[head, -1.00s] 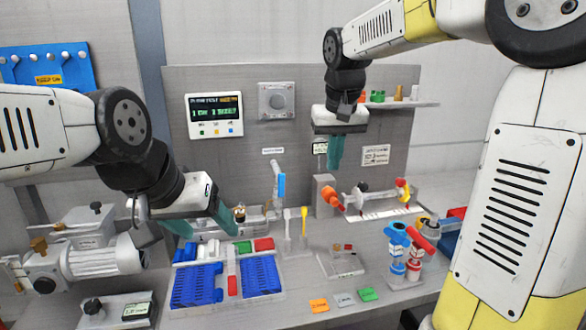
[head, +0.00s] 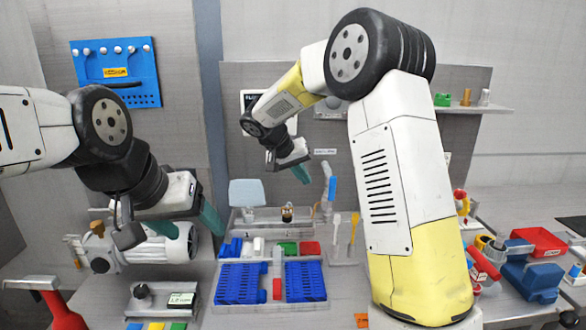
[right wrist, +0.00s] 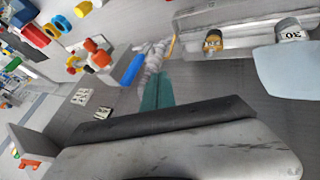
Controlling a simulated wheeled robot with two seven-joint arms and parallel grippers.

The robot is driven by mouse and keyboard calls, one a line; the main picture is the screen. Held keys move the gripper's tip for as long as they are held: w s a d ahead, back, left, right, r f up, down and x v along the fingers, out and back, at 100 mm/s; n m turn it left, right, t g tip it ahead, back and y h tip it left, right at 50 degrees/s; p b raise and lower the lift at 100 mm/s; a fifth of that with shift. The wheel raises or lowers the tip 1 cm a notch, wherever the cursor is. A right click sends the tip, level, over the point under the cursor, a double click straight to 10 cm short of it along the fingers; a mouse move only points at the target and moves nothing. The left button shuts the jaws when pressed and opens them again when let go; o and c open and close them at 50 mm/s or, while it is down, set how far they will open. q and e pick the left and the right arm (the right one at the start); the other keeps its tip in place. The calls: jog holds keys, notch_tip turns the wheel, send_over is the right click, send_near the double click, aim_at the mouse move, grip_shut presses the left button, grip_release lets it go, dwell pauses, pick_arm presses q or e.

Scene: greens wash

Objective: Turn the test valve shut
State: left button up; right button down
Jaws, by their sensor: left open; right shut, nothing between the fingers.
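A lever with a blue grip (head: 332,188) stands nearly upright on a grey fitting at the back of the bench; I take it to be the test valve. It also shows in the right wrist view (right wrist: 132,70), left of my right fingers. My right gripper (head: 301,173) is shut and empty, above and to the left of the lever, apart from it in the head view. Its teal fingers (right wrist: 157,92) show in the right wrist view. My left gripper (head: 190,226) is open and empty at the left, over the bench near a white motor-like unit (head: 155,245).
A tray with blue racks (head: 240,285) lies below the lever. A pale blue plate (head: 247,192) and a brass fitting (head: 287,214) stand left of it. White and yellow spatulas (head: 354,228) stand right of it. My right arm hides the bench's middle right.

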aim_at(330, 180)
jog(key=d, duration=0.1)
jog(key=d+f, duration=0.1)
jog(key=d, duration=0.1)
jog(key=w+d+f, duration=0.1)
jog(key=d, duration=0.1)
jog(key=shift+d+f, duration=0.1)
jog(key=shift+d, duration=0.05)
jog(key=shift+d, duration=0.15)
jog(key=shift+s+d+r+m+y, duration=0.1)
jog(key=shift+d+r+m+y, duration=0.05)
jog(key=shift+d+y, duration=0.4)
jog(key=shift+d+r+m+y, duration=0.15)
jog(key=shift+d+y, duration=0.4)
jog(key=d+f+m+y, duration=0.2)
jog(key=d+f+y, duration=0.5)
jog(key=d+y, duration=0.4)
jog(key=shift+d+f+m+y, duration=0.3)
jog(key=shift+f+m+y, duration=0.1)
jog(key=shift+y, duration=0.9)
jog(key=shift+f, duration=0.1)
